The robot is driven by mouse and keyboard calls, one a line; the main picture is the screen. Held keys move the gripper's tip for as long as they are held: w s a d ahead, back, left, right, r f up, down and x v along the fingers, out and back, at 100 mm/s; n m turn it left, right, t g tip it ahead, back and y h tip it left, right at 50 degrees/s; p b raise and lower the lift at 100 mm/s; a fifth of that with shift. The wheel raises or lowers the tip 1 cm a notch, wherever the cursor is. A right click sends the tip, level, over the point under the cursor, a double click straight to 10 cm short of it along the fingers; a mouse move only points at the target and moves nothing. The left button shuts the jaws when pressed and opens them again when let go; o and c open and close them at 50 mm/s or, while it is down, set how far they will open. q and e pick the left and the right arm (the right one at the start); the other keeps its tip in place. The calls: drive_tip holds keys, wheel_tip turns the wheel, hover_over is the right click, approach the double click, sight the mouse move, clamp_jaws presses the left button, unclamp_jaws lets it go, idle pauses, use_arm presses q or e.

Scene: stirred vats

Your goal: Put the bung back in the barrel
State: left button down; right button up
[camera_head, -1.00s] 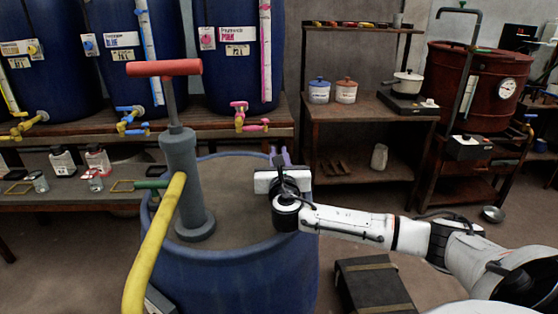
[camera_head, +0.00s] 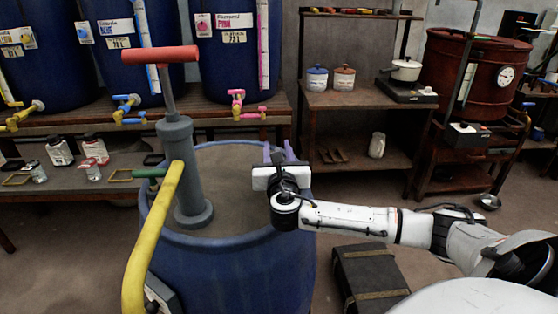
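The blue barrel (camera_head: 235,270) stands in front of me, with a brown-grey top inside its rim. A grey hand pump (camera_head: 178,160) with a red handle stands upright on it, with a yellow hose (camera_head: 152,235) at its side. My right gripper (camera_head: 279,150) is over the barrel's right far rim, pointing away from me. Its pale purple fingers show apart beyond the white palm, and I see nothing clearly held between them. I cannot make out the bung; the gripper and wrist hide part of the barrel top. My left gripper is not in view.
Blue vats (camera_head: 235,60) with coloured taps stand on a bench at the back left. A wooden shelf (camera_head: 350,100) holds jars and a white pot. A dark red vat (camera_head: 470,80) stands at the right. A dark case (camera_head: 368,278) lies on the floor right of the barrel.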

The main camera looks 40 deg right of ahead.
drive_tip(key=v, duration=0.9)
drive_tip(key=shift+p, duration=0.35)
drive_tip(key=shift+s+a, duration=0.1)
